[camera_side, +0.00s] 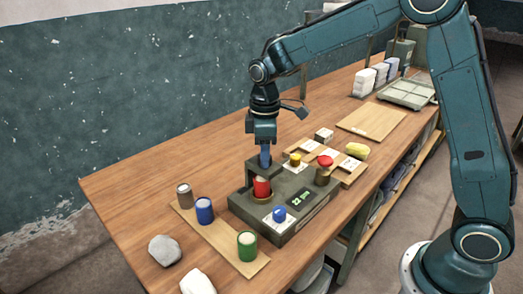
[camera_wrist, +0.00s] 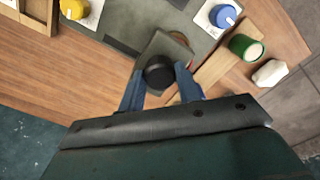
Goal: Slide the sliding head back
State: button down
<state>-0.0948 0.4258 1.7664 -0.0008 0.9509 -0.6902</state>
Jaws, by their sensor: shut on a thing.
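The sliding head (camera_side: 262,171) is a grey-green block on the grey-green machine (camera_side: 299,222), over a red jar (camera_side: 262,187). In the wrist view the head (camera_wrist: 166,46) carries a round black knob (camera_wrist: 160,72). My gripper (camera_side: 265,158) points down onto the head. Its blue fingers (camera_wrist: 158,84) stand on either side of the knob and are shut on it. The head's slide track is mostly hidden.
A wooden board (camera_side: 222,239) at the left holds a brown jar (camera_side: 184,195), a blue jar (camera_side: 204,211) and a green jar (camera_side: 247,245). A grey stone (camera_side: 165,250) and a white lump (camera_side: 197,283) lie nearby. A wooden tray (camera_side: 349,177) and yellow object (camera_side: 356,151) stand behind right.

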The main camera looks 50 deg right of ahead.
jog(key=d, duration=0.6)
jog(key=shift+d, duration=0.4)
jog(key=c, duration=1.1)
grip_release()
jog(key=shift+d, duration=0.1)
jog(key=shift+o, duration=0.7)
jog(key=shift+r, duration=0.15)
notch_tip(320, 180, up, 14)
jog(key=shift+f, duration=0.2)
